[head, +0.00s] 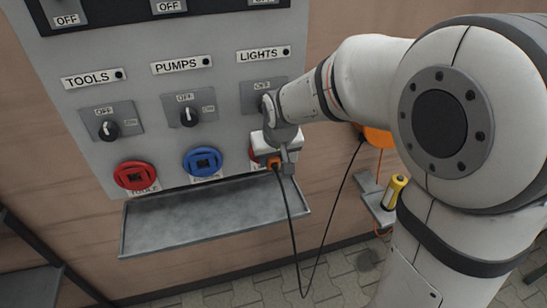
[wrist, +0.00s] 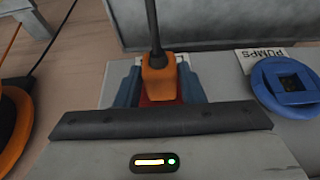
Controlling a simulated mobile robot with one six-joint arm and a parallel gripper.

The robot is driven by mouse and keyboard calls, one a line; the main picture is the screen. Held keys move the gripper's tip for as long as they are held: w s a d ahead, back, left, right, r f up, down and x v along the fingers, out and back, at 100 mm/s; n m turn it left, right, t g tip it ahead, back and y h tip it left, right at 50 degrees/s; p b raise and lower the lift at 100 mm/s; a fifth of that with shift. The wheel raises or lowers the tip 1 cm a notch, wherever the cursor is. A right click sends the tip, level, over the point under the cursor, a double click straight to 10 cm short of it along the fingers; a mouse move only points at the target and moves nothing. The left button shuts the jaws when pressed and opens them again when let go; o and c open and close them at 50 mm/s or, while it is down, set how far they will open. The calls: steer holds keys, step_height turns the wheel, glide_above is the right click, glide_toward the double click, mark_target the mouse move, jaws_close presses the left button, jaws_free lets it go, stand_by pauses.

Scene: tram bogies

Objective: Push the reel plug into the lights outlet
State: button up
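The orange reel plug (head: 274,163) is between the fingers of my gripper (head: 279,159), with its black cable hanging down. In the wrist view the plug (wrist: 158,82) sits between both blue-grey fingers (wrist: 158,85), which are shut on it. The lights outlet (head: 252,155) is under the LIGHTS label and is mostly hidden by my gripper; only a red edge shows. In the wrist view some red of the outlet (wrist: 146,101) shows behind the plug. The plug is in front of the outlet; I cannot tell if it is seated.
The red tools outlet (head: 135,176) and blue pumps outlet (head: 202,162) are to the left, each below a rotary switch. A grey tray (head: 215,218) juts out below. The orange reel (head: 378,138) and a yellow-handled tool (head: 395,190) on a small shelf are to the right.

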steer(key=o, duration=0.4)
steer(key=shift+r, duration=0.1)
steer(key=v, duration=0.7)
steer(key=shift+s+r+b, duration=0.2)
steer(key=shift+r+b, duration=0.1)
steer(key=s+d+f+m, duration=0.1)
steer(key=s+d, duration=0.3)
steer(key=s, duration=0.1)
steer(key=s+d+f+m+g, duration=0.1)
steer(key=s+d, duration=0.4)
steer(key=s, duration=0.1)
steer(key=s+d+f+m+h, duration=0.1)
steer(key=s+d+f, duration=0.1)
steer(key=s+d, duration=0.3)
steer(key=shift+s+f, duration=0.1)
steer(key=shift+s, duration=0.6)
